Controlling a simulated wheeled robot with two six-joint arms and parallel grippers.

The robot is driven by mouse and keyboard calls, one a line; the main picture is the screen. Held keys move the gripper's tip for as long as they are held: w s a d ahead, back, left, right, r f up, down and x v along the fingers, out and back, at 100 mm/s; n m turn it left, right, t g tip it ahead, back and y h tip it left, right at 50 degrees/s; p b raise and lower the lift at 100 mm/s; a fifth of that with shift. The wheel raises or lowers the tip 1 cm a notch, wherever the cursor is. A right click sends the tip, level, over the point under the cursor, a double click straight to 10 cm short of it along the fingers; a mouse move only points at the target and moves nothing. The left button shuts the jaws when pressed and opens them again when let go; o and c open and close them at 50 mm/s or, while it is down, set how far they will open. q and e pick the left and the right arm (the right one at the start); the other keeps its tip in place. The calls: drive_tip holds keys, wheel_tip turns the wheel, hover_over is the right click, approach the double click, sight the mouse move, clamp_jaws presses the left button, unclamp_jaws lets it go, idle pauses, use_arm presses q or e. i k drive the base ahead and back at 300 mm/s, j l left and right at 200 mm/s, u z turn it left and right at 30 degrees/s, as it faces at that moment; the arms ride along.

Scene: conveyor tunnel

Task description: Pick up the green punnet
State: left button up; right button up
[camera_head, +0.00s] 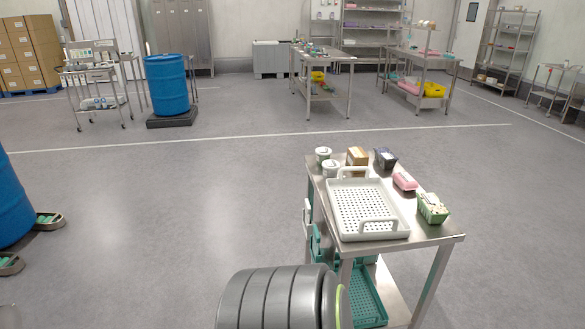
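The green punnet (433,209) stands on the right front part of a steel table (436,233), close to the table's right edge. Something pale shows in its top, too small to make out. A white perforated tray (341,211) with raised handles lies just left of the punnet and takes up most of the tabletop. Neither of my grippers is in view, so their distance from the punnet does not show.
Behind the tray stand two white tubs (323,155), a brown box (357,157), a dark punnet (386,158) and a pink pack (404,181). Teal crates (368,300) sit below the tabletop. Blue drums (167,84) stand left. Open floor surrounds the table.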

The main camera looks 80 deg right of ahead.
sight(433, 208)
drive_tip(key=z, duration=3.7)
